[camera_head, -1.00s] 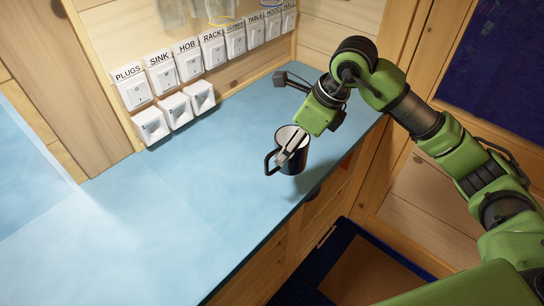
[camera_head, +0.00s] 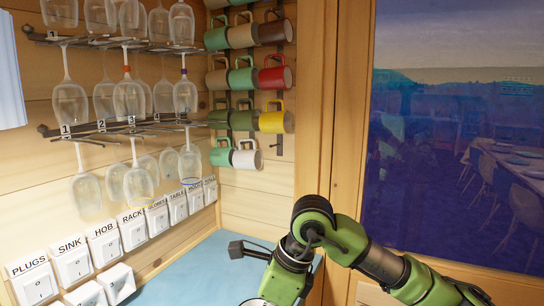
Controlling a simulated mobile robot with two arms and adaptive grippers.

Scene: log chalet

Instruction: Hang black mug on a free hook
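The black mug (camera_head: 258,302) is almost wholly cut off at the bottom edge; only a bit of its pale rim shows. My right gripper (camera_head: 280,286) is just above it, with its fingertips cut off or hidden. The view from a second ago shows its fingers at the mug's rim, closed on the wall. The mug rack (camera_head: 279,145) is on the back wall, with several rows of hanging mugs. Its lowest row holds a green mug (camera_head: 220,153) and a white mug (camera_head: 246,155); the hook at that row's right end is empty. My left gripper is not in view.
Several wine glasses (camera_head: 130,98) hang from metal racks on the left wall, above labelled switches (camera_head: 132,229). A blue counter (camera_head: 190,277) lies below. A wooden post (camera_head: 318,100) and a dark blue glossy panel (camera_head: 450,130) stand right of the mugs.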

